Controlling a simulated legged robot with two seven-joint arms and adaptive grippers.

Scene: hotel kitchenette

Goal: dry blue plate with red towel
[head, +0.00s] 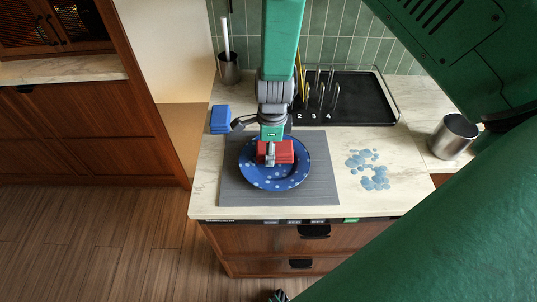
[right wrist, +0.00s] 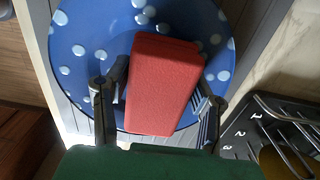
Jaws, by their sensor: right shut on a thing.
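The blue plate (head: 249,169) lies on a grey ribbed mat (head: 319,190) on the counter. Pale blue spots cover it; it also fills much of the right wrist view (right wrist: 84,35). The red towel (head: 285,154) is a folded block over the plate's middle. My right gripper (head: 271,157) reaches down over the plate and is shut on the red towel. In the right wrist view the towel (right wrist: 160,82) sits between the two fingers, against the plate; exact contact is hard to tell. My left gripper is not clearly seen.
A blue folded block (head: 220,119) lies left behind the mat. A black tray (head: 362,98) with a numbered wire rack (head: 316,95) stands at the back. Pale blue drops (head: 373,176) lie right of the mat. A metal cup (head: 453,137) and a utensil holder (head: 229,69) flank the counter.

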